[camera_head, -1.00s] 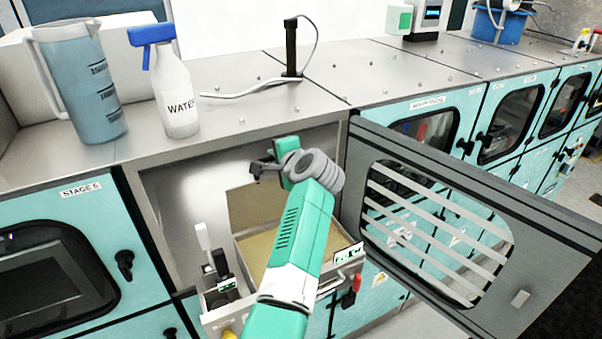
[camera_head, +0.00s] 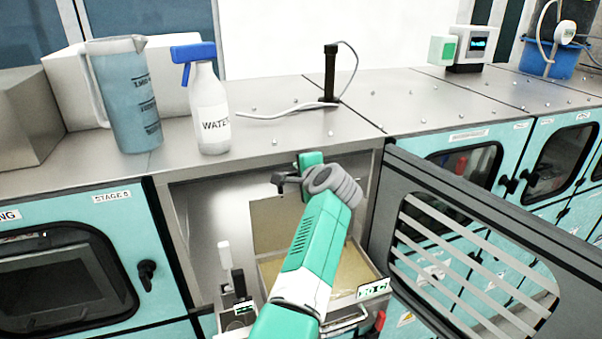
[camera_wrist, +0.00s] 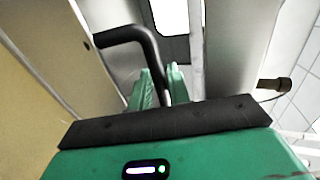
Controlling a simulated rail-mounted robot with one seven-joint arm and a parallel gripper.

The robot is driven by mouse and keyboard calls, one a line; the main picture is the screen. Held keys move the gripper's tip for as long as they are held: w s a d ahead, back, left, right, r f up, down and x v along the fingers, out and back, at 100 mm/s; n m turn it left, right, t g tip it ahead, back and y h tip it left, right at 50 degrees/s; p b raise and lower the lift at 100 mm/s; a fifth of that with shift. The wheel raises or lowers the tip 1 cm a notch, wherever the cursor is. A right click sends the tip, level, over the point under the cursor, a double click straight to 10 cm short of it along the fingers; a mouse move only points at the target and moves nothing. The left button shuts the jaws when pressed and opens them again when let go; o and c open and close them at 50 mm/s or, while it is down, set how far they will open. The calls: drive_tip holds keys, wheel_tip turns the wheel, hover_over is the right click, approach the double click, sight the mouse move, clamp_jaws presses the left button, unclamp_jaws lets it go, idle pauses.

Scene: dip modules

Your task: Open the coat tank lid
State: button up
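The coat tank (camera_head: 338,277) is an open box with yellowish contents inside the compartment below the counter. A flat beige panel that looks like its lid (camera_head: 268,224) stands tilted up at the back of the tank. My gripper (camera_head: 300,160) is at the upper edge of this panel, partly hidden by my wrist. In the wrist view, a black bent handle (camera_wrist: 122,35) runs down between the two green fingers of my gripper (camera_wrist: 160,72). The fingers are close together around the handle. The point of contact is partly hidden.
A grey slotted door (camera_head: 475,225) stands open at the right of the compartment. A white-handled lever (camera_head: 225,256) stands left of the tank. A blue jug (camera_head: 128,100) and a water spray bottle (camera_head: 209,110) stand on the counter above.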

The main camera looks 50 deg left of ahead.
drive_tip(key=v, duration=0.8)
drive_tip(key=shift+b, duration=0.4)
drive_tip(key=d+r+n+t+h+p, duration=0.15)
drive_tip(key=d+r+t, duration=0.35)
drive_tip(key=d+r, duration=0.5)
drive_tip(key=d+r+n+t+h+p, duration=0.1)
drive_tip(key=d+r+t+h+p, duration=0.3)
drive_tip(key=d, duration=1.1)
drive_tip(key=s+d+r+n+t+h, duration=0.1)
drive_tip(key=s+d+r+t+h, duration=0.2)
drive_tip(key=s+d, duration=0.7)
drive_tip(key=s+d+r+n+t+h+p, duration=0.1)
drive_tip(key=s+d+r+t+h, duration=0.3)
drive_tip(key=s+d+r+t, duration=0.3)
drive_tip(key=s+d+r, duration=0.3)
drive_tip(key=r, duration=0.2)
drive_tip(key=shift+s+d+r+t, duration=0.2)
drive_tip(key=shift+s+d+t, duration=0.05)
drive_tip(key=shift+t, duration=0.05)
